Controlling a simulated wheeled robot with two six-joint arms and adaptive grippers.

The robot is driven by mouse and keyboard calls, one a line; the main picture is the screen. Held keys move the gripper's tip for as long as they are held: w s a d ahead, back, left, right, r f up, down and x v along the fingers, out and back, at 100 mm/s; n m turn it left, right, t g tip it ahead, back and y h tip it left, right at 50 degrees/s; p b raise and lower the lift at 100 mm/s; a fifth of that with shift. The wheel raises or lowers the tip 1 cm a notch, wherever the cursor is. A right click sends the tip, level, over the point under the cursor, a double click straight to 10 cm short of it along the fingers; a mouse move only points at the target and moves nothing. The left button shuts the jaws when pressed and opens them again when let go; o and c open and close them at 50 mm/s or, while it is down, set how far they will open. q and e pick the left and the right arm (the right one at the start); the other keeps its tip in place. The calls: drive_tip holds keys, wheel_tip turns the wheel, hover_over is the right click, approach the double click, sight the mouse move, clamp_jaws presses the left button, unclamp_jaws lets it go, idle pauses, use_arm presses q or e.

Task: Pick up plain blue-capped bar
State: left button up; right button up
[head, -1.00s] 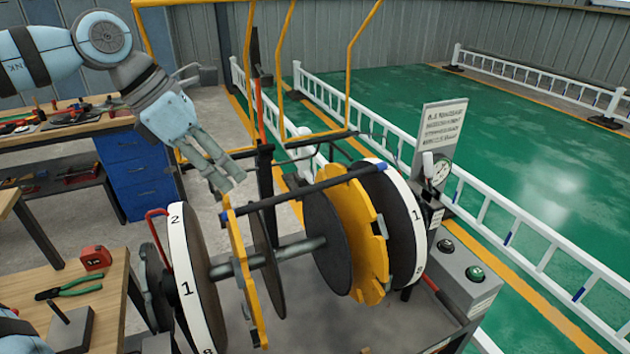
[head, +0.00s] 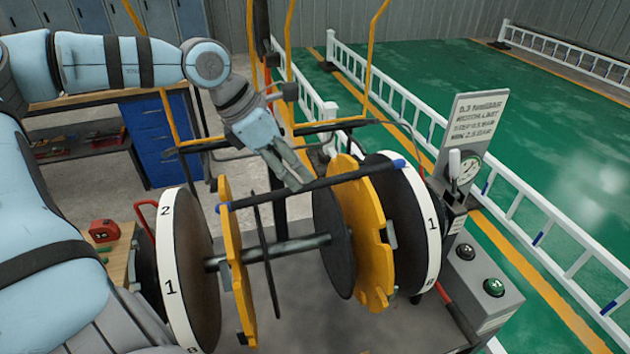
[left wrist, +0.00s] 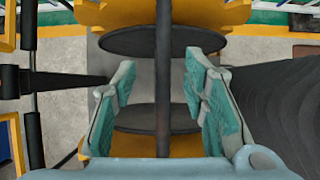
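The dark bar (head: 262,197) with blue caps at both ends lies across the tops of the two yellow notched plates in the head view. Its plain or marked surface is too small to judge. My left gripper (head: 299,181) is over the middle of this bar, pointing down at it. In the left wrist view the bar (left wrist: 162,60) runs upright in the picture between the two spread fingers of the left gripper (left wrist: 162,100), with a gap on each side. My right gripper is not in view.
The yellow plates (head: 236,265) and (head: 362,235) sit on a central shaft (head: 287,248) with black discs and white numbered rims. A control box (head: 480,285) with a gauge is at right. A red tape measure (head: 104,230) lies at left.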

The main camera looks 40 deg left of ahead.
sight(311, 183)
use_arm(q)
drive_tip(key=x, duration=0.3)
drive_tip(key=p+x, duration=0.1)
drive_tip(key=x, duration=0.2)
drive_tip(key=shift+w+d+r, duration=0.2)
drive_tip(key=shift+d+r, duration=0.05)
drive_tip(key=shift+d, duration=0.15)
drive_tip(key=shift+s+a, duration=0.1)
drive_tip(key=shift+s, duration=0.05)
drive_tip(key=c, duration=0.5)
clamp_jaws()
drive_tip(key=shift+r, duration=0.1)
